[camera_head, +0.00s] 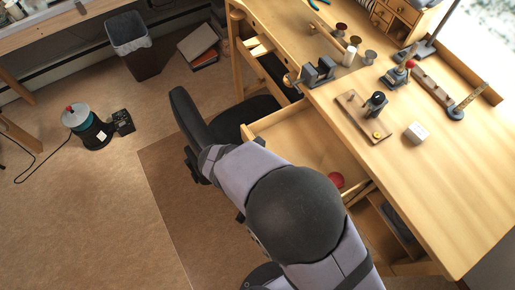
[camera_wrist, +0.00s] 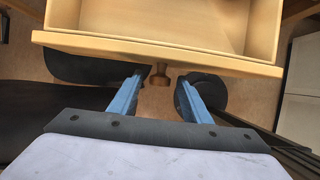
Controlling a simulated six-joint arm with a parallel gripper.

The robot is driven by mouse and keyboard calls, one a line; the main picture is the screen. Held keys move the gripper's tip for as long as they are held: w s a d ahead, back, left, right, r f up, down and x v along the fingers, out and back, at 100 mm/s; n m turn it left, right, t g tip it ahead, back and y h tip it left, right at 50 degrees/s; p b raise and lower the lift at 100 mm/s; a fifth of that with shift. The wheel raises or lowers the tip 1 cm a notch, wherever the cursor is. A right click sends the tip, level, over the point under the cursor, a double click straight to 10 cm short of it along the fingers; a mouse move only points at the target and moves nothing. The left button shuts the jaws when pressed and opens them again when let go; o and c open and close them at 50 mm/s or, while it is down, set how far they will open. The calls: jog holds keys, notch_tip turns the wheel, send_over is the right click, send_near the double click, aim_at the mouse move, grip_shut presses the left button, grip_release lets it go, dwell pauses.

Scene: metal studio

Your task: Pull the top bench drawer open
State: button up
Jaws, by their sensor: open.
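The top bench drawer (camera_head: 290,138) is light wood and stands pulled out from under the bench top, its inside showing. In the wrist view its front panel (camera_wrist: 215,64) and part of its bare interior show, with a round wooden knob (camera_wrist: 160,76) on the front. My gripper (camera_wrist: 160,80) is open, its two blue fingers on either side of the knob with a gap on both sides. In the head view my arm covers the gripper, the knob and part of the drawer front.
A red round item (camera_head: 336,180) lies in the drawer. A dark chair (camera_head: 192,120) stands left of the drawer.

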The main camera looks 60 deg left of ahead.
jog(key=b+v, duration=0.2)
jog(key=v, duration=0.5)
jog(key=shift+r, duration=0.15)
dwell(0.4)
jog(key=w+d+r+m+g+h, duration=0.2)
jog(key=w+d+r+m+g, duration=0.1)
jog(key=w+d+m, duration=1.7)
jog(key=d+m+g+y, duration=0.1)
jog(key=d+m+y, duration=0.1)
jog(key=d+m, duration=1.4)
jog(key=w+d, duration=0.1)
jog(key=d, duration=0.5)
jog(key=shift+d+r, duration=0.3)
